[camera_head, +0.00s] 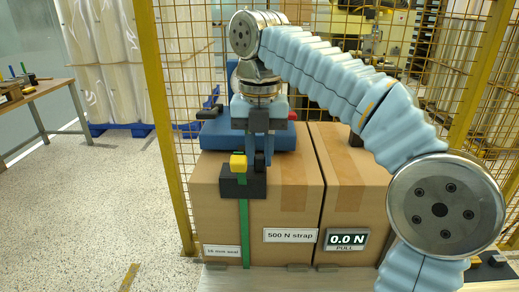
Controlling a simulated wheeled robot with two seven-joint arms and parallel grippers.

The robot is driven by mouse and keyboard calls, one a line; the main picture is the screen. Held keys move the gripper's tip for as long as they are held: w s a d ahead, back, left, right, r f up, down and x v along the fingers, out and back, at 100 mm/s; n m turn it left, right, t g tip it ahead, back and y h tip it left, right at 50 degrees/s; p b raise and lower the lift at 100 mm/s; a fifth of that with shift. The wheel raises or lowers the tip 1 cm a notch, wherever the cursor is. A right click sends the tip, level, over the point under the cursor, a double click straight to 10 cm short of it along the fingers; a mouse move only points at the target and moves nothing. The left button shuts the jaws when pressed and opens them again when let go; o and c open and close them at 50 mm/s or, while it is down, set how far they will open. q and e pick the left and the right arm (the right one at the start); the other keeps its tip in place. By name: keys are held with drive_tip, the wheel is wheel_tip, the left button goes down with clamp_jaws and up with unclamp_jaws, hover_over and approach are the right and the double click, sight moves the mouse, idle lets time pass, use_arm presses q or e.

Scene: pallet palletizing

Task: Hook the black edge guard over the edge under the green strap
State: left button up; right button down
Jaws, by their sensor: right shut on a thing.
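The green strap (244,235) runs down the box front below the guard. I cannot tell whether the strap passes over or behind the guard. My right gripper (259,160) reaches down from above, its dark fingers shut at the guard; their tips partly merge with its dark shape. How fully the guard seats on the edge is hard to tell. My left gripper is not in view.
A blue device (219,135) with black and red ends lies on the left box (290,205), behind my gripper. A second box (350,180) stands to the right, with a force display (347,239) at its front. Yellow-framed mesh fencing stands behind. A table (42,90) is at far left.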

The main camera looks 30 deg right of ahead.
drive_tip(key=shift+f+b, duration=0.4)
drive_tip(key=shift+f, duration=0.3)
drive_tip(key=shift+w+d+p, duration=0.15)
drive_tip(key=shift+w+p, duration=0.05)
drive_tip(key=shift+p, duration=0.25)
drive_tip(key=c, duration=0.9)
unclamp_jaws()
drive_tip(key=shift+r, duration=0.15)
wheel_tip(320, 180, up, 2)
drive_tip(key=shift+r+p, duration=0.1)
drive_tip(key=shift+p, duration=1.15)
drive_tip(key=shift+r, duration=1.8)
